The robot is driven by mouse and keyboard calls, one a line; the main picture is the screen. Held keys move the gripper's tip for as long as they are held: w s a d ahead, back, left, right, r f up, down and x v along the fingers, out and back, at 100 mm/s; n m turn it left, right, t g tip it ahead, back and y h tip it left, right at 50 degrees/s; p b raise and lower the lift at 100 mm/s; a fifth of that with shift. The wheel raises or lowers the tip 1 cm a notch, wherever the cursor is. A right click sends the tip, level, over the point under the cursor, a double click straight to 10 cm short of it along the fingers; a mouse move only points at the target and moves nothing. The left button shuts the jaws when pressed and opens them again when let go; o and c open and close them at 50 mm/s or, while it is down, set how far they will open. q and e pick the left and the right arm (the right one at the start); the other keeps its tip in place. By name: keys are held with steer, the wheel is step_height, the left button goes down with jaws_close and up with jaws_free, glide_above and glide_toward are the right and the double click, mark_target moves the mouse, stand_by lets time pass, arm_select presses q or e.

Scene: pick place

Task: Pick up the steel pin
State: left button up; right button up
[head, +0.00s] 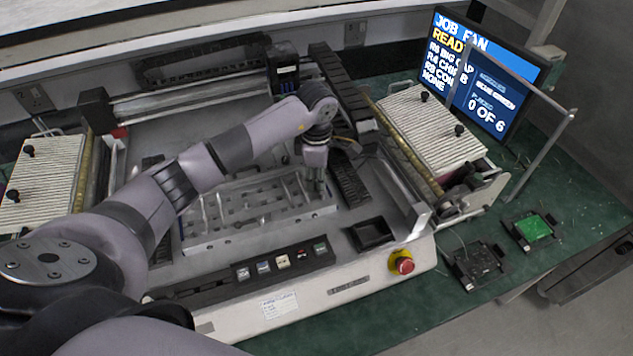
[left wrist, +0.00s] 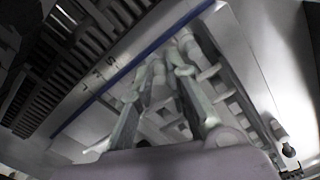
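My left gripper (head: 317,178) points down over the right end of the metal fixture plate (head: 207,243), which has slots and raised blocks. In the left wrist view, its two fingers (left wrist: 160,88) stand apart over the plate, with grey shapes showing between them. I cannot tell whether the fingers touch anything. I cannot clearly pick out the steel pin. A pale rounded post shows just beyond the fingertips in the left wrist view (left wrist: 188,44), but I cannot tell what it is. My right gripper is not in view.
The plate lies in a machine bed with a black cable chain (head: 343,85) behind. A red stop button (head: 403,263) and black square tray (head: 371,234) are at the front right. A monitor (head: 490,75) and green circuit board (head: 534,227) stand farther right.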

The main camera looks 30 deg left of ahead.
arm_select(q)
steer(key=shift+c, duration=0.3)
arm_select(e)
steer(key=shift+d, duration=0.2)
arm_select(q)
jaws_close()
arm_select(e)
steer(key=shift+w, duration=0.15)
arm_select(q)
steer(key=shift+r, duration=0.1)
